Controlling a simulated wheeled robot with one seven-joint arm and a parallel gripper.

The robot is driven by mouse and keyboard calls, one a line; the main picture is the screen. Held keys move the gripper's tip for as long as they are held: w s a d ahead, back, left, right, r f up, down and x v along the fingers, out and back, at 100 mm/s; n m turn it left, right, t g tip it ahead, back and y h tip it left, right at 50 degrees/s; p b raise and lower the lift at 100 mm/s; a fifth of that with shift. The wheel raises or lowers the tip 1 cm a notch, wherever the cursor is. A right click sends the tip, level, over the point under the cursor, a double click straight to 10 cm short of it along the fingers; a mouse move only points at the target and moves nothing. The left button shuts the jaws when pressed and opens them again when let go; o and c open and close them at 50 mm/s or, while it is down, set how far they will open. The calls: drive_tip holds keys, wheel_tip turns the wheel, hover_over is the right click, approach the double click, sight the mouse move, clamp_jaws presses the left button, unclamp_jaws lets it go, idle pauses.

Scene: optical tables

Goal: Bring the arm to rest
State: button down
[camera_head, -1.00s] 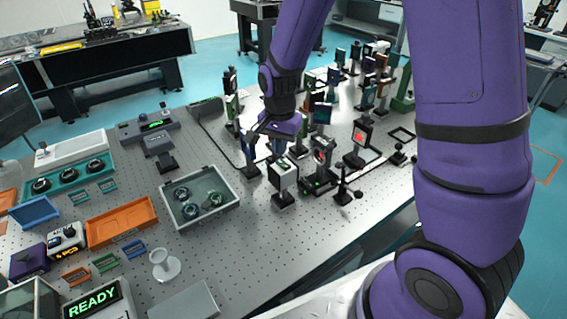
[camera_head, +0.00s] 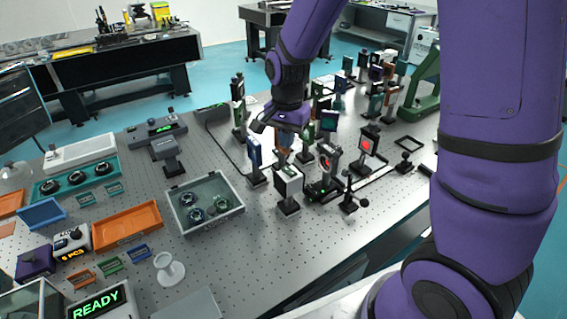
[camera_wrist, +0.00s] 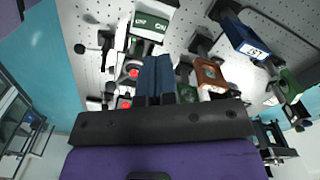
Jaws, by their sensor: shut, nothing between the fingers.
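My purple arm (camera_head: 497,160) reaches over the optical table (camera_head: 250,265). My gripper (camera_wrist: 158,62) is shut and empty; its two dark fingers lie side by side in the wrist view. In the head view the gripper's hand (camera_head: 288,116) hangs above the crowd of optical mounts, behind the white box (camera_head: 288,183) on a post. Its fingertips are hard to make out there against the mounts. In the wrist view the fingertips point towards a white and green box (camera_wrist: 150,24) marked OFF and ON. I cannot tell how far above it they are.
Near the hand stand a blue mount (camera_head: 254,152), a red-dotted mount (camera_head: 367,146) and a small joystick-like post (camera_head: 349,196). The clear-topped tray (camera_head: 205,203), orange tray (camera_head: 126,226) and READY display (camera_head: 98,302) lie left. Bare table shows around the tray.

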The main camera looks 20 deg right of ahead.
drive_tip(key=s+d+r+n+t, duration=0.4)
drive_tip(key=s+r, duration=0.6)
drive_tip(key=r, duration=0.5)
drive_tip(key=s+d+r+n, duration=0.1)
drive_tip(key=s+r+n, duration=0.2)
drive_tip(key=s, duration=0.3)
drive_tip(key=s+d+r+n+t, duration=0.1)
drive_tip(key=s+d+r+n, duration=0.1)
drive_tip(key=s, duration=0.5)
drive_tip(key=shift+r+n, duration=0.4)
drive_tip(key=shift+r, duration=0.15)
